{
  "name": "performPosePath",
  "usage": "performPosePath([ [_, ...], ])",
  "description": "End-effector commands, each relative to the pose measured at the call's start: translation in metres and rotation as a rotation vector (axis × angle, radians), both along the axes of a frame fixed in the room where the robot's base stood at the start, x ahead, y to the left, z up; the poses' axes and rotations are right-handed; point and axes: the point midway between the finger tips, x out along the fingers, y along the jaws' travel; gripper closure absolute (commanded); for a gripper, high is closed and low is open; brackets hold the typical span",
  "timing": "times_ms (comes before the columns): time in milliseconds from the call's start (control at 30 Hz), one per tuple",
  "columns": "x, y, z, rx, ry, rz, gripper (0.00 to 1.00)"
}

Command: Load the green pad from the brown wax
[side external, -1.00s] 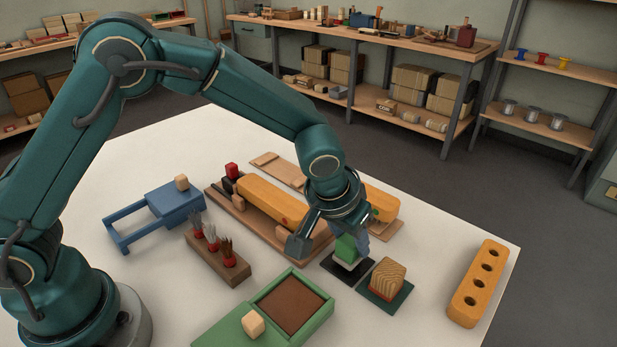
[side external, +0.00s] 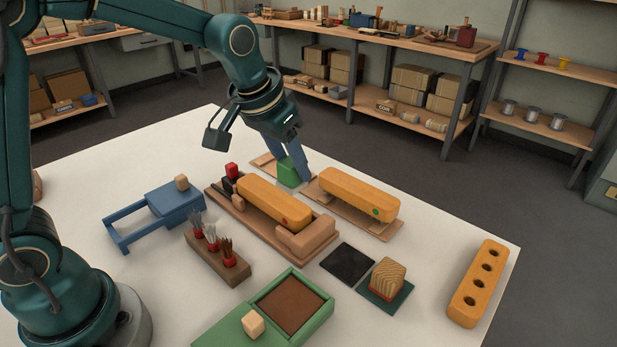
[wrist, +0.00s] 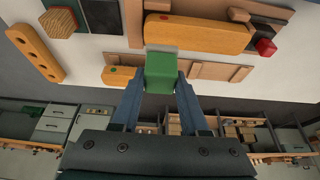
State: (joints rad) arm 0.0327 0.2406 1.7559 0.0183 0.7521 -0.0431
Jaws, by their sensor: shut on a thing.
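The green pad (side external: 287,174) is a small green block with a pale face. My gripper (side external: 290,163) is shut on it and holds it near the far side of the table, behind the yellow brush blocks. In the wrist view the green pad (wrist: 160,70) sits between the two blue fingers of my gripper (wrist: 160,80). The brown wax (side external: 291,303) lies flat in a green tray (side external: 325,312) at the table's front, well away from the pad. The pad's underside is hidden in the side view.
One yellow block (side external: 272,202) lies in a wooden fixture (side external: 306,238); another yellow block (side external: 358,193) lies on a wooden plate behind. An empty black mat (side external: 347,264) and a bristle block (side external: 388,275) stand in front.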

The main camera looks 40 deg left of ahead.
Motion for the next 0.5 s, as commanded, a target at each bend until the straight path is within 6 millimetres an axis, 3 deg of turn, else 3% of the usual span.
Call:
performPosePath([
  [200,0.0000,0.0001,0.0001,0.000,0.000,0.000,1.00],
  [233,0.0000,0.0001,0.0000,0.000,0.000,0.000,0.67],
  [300,0.0000,0.0000,0.0000,0.000,0.000,0.000,0.94],
  [333,0.0000,0.0000,0.0000,0.000,0.000,0.000,1.00],
  [500,-0.0001,0.0003,-0.0001,-0.001,0.000,-0.021,1.00],
])
